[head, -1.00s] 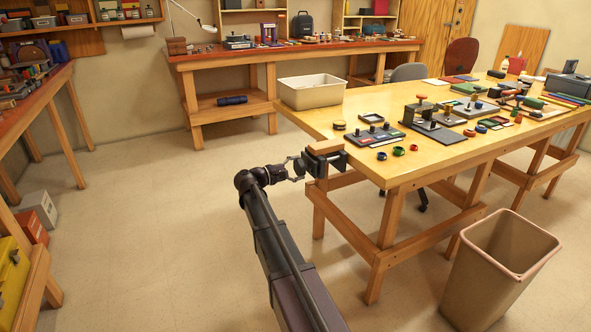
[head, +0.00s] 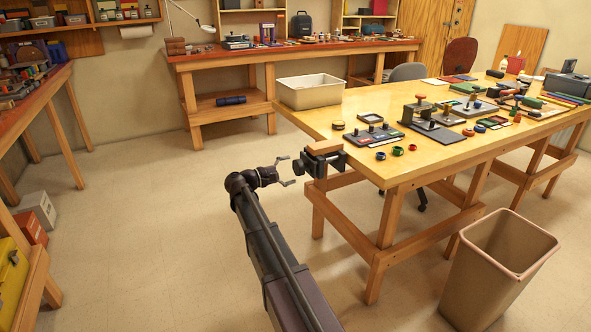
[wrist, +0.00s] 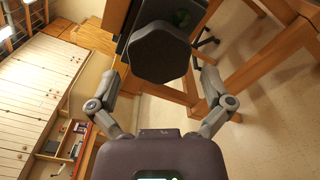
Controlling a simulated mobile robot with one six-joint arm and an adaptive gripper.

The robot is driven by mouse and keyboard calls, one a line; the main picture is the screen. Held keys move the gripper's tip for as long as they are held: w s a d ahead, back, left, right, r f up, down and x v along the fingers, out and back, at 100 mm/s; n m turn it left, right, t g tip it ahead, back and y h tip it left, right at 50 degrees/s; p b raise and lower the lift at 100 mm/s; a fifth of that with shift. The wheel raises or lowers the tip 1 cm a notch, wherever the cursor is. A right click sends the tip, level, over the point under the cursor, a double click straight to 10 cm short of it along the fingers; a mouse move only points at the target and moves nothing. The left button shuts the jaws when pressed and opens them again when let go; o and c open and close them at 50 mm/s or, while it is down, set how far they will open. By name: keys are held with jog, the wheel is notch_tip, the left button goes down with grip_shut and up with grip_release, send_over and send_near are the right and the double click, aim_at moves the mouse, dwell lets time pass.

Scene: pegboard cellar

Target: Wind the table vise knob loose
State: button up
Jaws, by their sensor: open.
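The table vise (head: 330,160) is clamped at the near left corner of the yellow workbench, with a wooden block (head: 324,147) on top. Its dark knob (head: 299,168) sticks out to the left. In the wrist view the knob (wrist: 160,52) is a dark grey rounded disc facing me, hiding most of the vise behind it. My gripper (head: 288,171) is open and empty, just left of the knob. In the wrist view its fingers stand apart on either side of the knob, with a gap between each finger and the knob.
The workbench (head: 425,175) carries trays, small coloured rings and tools, with a cream bin (head: 311,91) at its far left corner. A beige waste bin (head: 495,270) stands on the floor at the right. The floor left of the vise is clear.

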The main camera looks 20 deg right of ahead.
jog(key=a, duration=0.9)
jog(key=shift+s, duration=0.2)
jog(key=shift+s, duration=0.1)
jog(key=s+f+m+y, duration=0.3)
jog(key=s+f+y, duration=0.5)
jog(key=s+f, duration=0.4)
jog(key=s+a+f+m+y, duration=0.2)
jog(key=s+a+f+y, duration=0.1)
jog(key=s+a+y, duration=0.3)
jog(key=s+a+f+m+y, duration=0.2)
jog(key=s+a+f+y, duration=0.2)
jog(key=s+a, duration=0.3)
notch_tip(320, 180, up, 31)
jog(key=d+p, duration=0.1)
jog(key=p, duration=2.9)
jog(key=shift+s+g, duration=0.3)
